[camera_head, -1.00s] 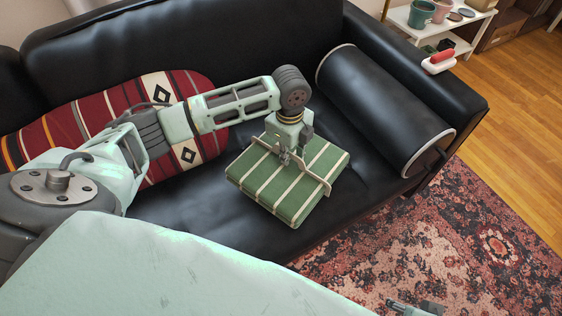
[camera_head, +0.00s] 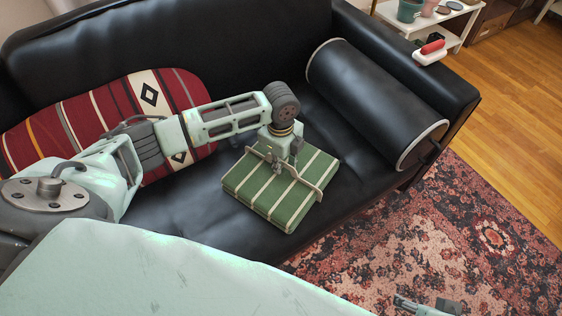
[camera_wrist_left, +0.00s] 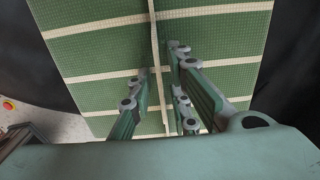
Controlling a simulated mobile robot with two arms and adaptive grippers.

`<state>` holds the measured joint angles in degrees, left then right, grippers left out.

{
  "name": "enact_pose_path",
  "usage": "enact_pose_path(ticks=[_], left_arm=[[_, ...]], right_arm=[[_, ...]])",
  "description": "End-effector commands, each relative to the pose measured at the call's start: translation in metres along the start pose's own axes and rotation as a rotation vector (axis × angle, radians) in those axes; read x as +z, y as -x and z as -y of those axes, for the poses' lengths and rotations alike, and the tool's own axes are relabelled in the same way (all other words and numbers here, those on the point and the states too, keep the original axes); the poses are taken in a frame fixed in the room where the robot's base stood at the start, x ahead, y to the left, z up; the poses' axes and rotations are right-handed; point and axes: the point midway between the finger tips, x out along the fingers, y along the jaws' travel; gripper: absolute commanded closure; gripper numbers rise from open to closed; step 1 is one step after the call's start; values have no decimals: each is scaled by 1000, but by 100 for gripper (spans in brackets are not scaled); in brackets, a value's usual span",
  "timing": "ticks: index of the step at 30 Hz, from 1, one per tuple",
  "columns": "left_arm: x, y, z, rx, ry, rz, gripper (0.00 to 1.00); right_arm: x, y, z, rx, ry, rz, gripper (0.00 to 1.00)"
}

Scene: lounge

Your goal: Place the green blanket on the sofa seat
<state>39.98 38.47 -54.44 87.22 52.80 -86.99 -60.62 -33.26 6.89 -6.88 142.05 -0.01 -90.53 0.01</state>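The green blanket (camera_head: 290,200) is folded into a flat block with cream stripes, with a raised cream band across its top. It is over the front part of the black sofa seat (camera_head: 190,212); I cannot tell whether it rests on it or hangs just above. My left gripper (camera_head: 278,166) points down at the blanket's middle. In the left wrist view, its fingers (camera_wrist_left: 160,85) are on both sides of the cream band, close against it, with the green blanket (camera_wrist_left: 100,50) beneath. My right gripper (camera_head: 428,306) shows only partly at the bottom edge.
A red striped cushion (camera_head: 85,110) leans on the backrest at left, behind my left arm. A black bolster (camera_head: 370,100) lies along the right armrest. A patterned rug (camera_head: 450,235) covers the floor in front. Some bare seat shows left of the blanket.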

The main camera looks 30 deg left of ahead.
Motion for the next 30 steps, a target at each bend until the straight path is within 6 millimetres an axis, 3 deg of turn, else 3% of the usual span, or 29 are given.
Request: enact_pose_path(ticks=[5,17,30], left_arm=[[0,0,0,0,0,0,67],[0,9,1,-2,-1,-1,67],[0,88,1,-3,-1,-1,67]], right_arm=[[0,0,0,0,0,0,36],[-2,1,0,0,0,-5,36],[8,-79,4,-8,5,43,36]])
